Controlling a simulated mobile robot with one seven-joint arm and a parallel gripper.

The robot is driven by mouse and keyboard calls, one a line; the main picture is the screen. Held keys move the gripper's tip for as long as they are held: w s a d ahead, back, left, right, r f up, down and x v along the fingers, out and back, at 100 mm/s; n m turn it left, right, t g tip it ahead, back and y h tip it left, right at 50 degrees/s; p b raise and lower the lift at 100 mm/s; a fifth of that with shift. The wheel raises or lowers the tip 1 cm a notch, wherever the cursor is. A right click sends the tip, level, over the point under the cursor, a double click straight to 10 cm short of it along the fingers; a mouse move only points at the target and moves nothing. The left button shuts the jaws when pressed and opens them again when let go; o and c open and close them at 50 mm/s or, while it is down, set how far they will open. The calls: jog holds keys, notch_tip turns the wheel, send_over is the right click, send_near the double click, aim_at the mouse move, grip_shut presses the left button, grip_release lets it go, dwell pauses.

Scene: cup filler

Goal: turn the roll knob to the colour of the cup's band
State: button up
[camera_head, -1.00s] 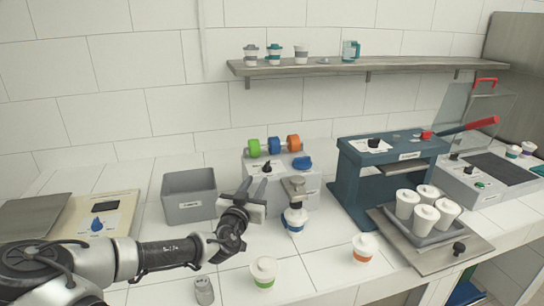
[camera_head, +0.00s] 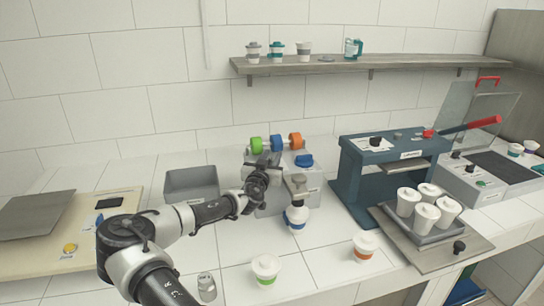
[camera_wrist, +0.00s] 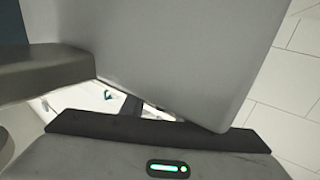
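A grey machine (camera_head: 272,205) carries a green roll (camera_head: 256,145), a blue roll (camera_head: 275,143) and an orange roll (camera_head: 295,140) on top. A white cup (camera_head: 297,213) with a blue band stands at its front, under a small head (camera_head: 298,182). My gripper (camera_head: 266,163) is at the machine's upper left front, over the spot of the black roll knob. It hides the knob, so its setting and any contact cannot be told. The wrist view shows a large grey surface close up and a narrow gap with a pale label; the finger opening is unclear.
A blue knob (camera_head: 304,161) sits right of my gripper on the machine. A grey bin (camera_head: 190,183) stands left. Cups with a green band (camera_head: 265,270) and an orange band (camera_head: 365,247) stand in front. A blue press (camera_head: 360,180) stands right.

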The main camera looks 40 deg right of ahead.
jog(key=shift+w+d, duration=0.2)
jog(key=shift+d, duration=0.05)
grip_shut()
jog(key=shift+r, duration=0.1)
